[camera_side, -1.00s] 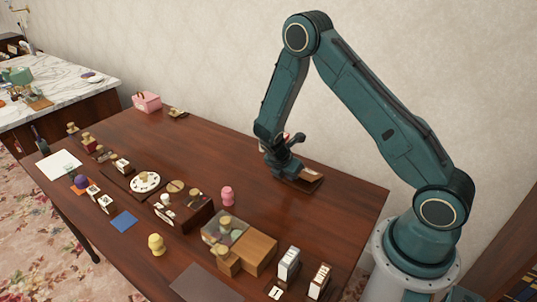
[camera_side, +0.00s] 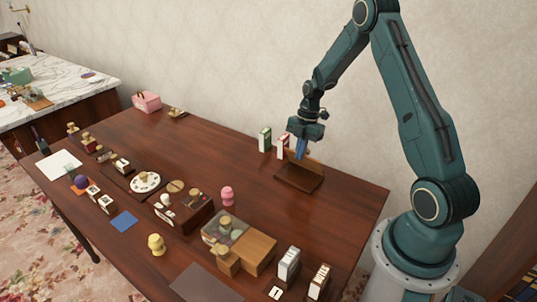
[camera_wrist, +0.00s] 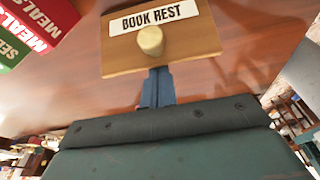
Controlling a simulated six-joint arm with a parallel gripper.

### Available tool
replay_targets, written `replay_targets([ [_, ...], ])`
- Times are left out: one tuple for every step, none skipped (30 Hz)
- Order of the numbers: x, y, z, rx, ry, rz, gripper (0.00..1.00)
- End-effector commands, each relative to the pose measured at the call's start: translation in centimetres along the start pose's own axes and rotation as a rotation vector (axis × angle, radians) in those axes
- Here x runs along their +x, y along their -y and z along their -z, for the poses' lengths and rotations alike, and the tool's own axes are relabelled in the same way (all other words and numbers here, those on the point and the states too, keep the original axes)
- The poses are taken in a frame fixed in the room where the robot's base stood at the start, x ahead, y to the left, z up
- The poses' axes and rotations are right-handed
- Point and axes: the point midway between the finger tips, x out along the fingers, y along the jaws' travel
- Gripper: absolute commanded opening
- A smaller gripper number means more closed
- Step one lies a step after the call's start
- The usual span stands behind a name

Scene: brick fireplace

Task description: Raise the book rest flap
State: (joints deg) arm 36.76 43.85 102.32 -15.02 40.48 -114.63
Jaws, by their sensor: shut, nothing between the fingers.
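The book rest (camera_side: 296,180) is a brown wooden piece on the table near the wall. Its flap (camera_side: 316,163) stands up at the back of the flat base, partly hidden behind my gripper. In the wrist view the flap (camera_wrist: 190,55) carries a white "BOOK REST" label (camera_wrist: 165,18) and a round pale knob (camera_wrist: 150,41). My gripper (camera_side: 301,157) has blue fingers, shut and empty, above the base and in front of the flap. In the wrist view its fingertips (camera_wrist: 158,72) end just below the knob; whether they touch the flap I cannot tell.
A green book (camera_side: 265,140) and a red-and-white book (camera_side: 283,147) stand upright just left of the flap. A pink knobbed piece (camera_side: 227,196) and wooden boxes (camera_side: 253,251) are toward the front. The table between the rest and the pink case (camera_side: 147,102) is mostly clear.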

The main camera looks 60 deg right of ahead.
Motion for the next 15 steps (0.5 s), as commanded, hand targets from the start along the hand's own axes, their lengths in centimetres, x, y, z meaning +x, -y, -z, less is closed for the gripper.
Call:
replay_targets([
  [-0.13,-0.01,-0.19,0.001,0.004,0.000,0.00],
  [-0.20,-0.01,-0.29,0.001,0.005,0.000,0.00],
  [-0.29,-0.01,-0.42,0.001,0.005,0.000,0.00],
  [-0.34,-0.02,-0.51,0.001,0.005,0.000,0.00],
  [-0.39,-0.02,-0.58,0.001,0.006,0.000,0.00],
  [-0.45,-0.03,-0.67,0.001,0.006,0.000,0.00],
  [-0.49,-0.03,-0.73,0.001,0.006,0.000,0.00],
  [-0.52,-0.02,-0.77,0.001,0.006,0.000,0.00],
  [-0.55,-0.02,-0.82,0.001,0.006,0.000,0.00],
  [-0.56,-0.02,-0.85,0.001,0.006,0.001,0.00],
  [-0.57,-0.02,-0.87,0.001,0.007,0.001,0.00],
  [-0.58,-0.02,-0.89,0.001,0.007,0.001,0.00],
  [-0.59,-0.02,-0.90,0.001,0.007,0.001,0.00],
  [-0.59,-0.02,-0.90,0.001,0.007,0.001,0.00],
  [-0.59,-0.02,-0.90,0.001,0.007,0.001,0.00],
])
